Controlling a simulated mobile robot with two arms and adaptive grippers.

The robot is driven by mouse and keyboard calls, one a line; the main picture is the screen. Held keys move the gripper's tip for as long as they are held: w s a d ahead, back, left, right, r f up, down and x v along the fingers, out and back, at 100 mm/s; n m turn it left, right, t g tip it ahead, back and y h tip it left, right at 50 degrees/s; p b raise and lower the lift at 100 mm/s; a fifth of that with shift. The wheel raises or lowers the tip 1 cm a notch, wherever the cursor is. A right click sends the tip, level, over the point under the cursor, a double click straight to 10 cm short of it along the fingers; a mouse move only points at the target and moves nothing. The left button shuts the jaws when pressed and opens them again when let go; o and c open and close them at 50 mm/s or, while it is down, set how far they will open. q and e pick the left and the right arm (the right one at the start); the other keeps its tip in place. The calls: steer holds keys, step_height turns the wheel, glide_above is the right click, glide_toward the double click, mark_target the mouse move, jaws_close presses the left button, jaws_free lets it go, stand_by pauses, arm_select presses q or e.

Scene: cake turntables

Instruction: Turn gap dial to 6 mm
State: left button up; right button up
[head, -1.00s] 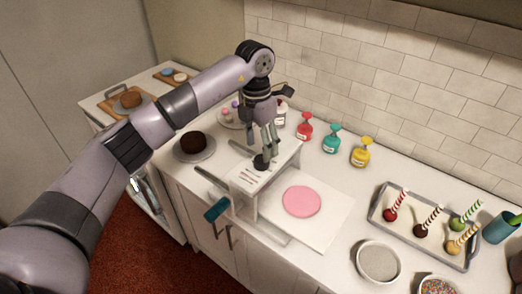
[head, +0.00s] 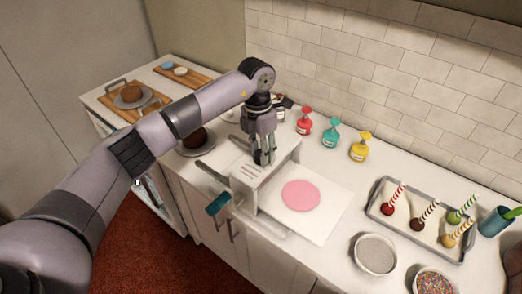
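The white dough sheeter (head: 246,181) stands on the counter with a teal-handled crank (head: 218,204) at its front. A flat pink round of fondant (head: 300,195) lies on the white board to its right. My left gripper (head: 264,161) points down over the sheeter's top, fingers close together. The gap dial is hidden behind the fingers, so I cannot tell its setting or whether the fingers touch it. My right gripper is not in view.
Red, teal and yellow bottles (head: 330,138) stand along the back wall. A tray (head: 374,214) of cake pops, a white bowl (head: 375,254) and a sprinkle bowl (head: 433,281) are at right. A chocolate cake (head: 194,138) sits left, partly behind my arm.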

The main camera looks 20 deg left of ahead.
arm_select(q)
steer(key=c, duration=0.6)
steer(key=n+b, duration=0.2)
steer(key=n, duration=0.1)
steer(key=shift+n, duration=0.4)
steer(key=n+b, duration=0.2)
steer(key=n, duration=0.2)
steer(key=shift+n+t+b, duration=0.3)
steer(key=shift+n+b, duration=0.1)
steer(key=shift+r, duration=0.1)
steer(key=o, duration=1.2)
